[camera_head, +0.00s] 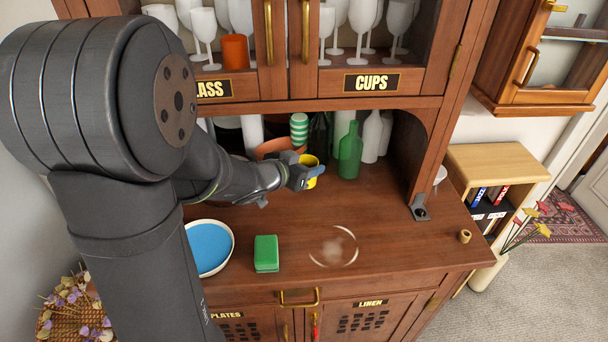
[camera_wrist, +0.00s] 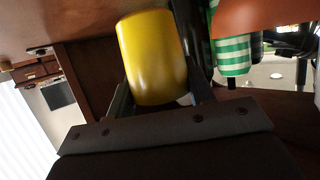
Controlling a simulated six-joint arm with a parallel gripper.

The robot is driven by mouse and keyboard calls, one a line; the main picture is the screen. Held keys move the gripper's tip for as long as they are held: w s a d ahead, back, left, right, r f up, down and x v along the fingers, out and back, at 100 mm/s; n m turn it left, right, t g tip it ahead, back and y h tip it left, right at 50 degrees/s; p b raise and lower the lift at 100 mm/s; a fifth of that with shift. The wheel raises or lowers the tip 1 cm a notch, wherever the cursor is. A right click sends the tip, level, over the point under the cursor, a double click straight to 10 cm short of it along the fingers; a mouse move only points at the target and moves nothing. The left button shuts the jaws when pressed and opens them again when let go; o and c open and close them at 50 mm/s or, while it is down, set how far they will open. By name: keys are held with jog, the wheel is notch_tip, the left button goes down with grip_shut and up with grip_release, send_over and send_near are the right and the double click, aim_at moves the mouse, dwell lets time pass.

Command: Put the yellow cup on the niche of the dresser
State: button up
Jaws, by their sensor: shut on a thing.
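The yellow cup (camera_head: 311,166) is held by my gripper (camera_head: 305,176) at the front of the dresser's niche. In the wrist view the yellow cup (camera_wrist: 152,58) sits between the two fingers of my gripper (camera_wrist: 155,85), which is shut on it. The niche is the open recess (camera_head: 390,185) under the cabinet doors, above the dresser's wooden top (camera_head: 390,230). In the head view the gripper hides part of the cup. I cannot tell whether the cup's base touches the wood.
A green bottle (camera_head: 350,155), pale bottles (camera_head: 371,140), a striped green-white cup (camera_head: 299,128) and a terracotta bowl (camera_head: 275,148) stand in the niche near my gripper. A green sponge (camera_head: 266,253), a blue-filled bowl (camera_head: 209,248) and a round ring mark (camera_head: 333,247) are nearer the front edge.

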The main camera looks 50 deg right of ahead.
jog(key=shift+f, duration=1.85)
jog(key=shift+f, duration=0.1)
jog(key=o, duration=1.1)
jog(key=shift+f, duration=0.1)
jog(key=shift+a+r, duration=0.1)
jog(key=shift+r, duration=0.15)
jog(key=v, duration=1.1)
jog(key=shift+a, duration=0.4)
jog(key=shift+d, duration=0.1)
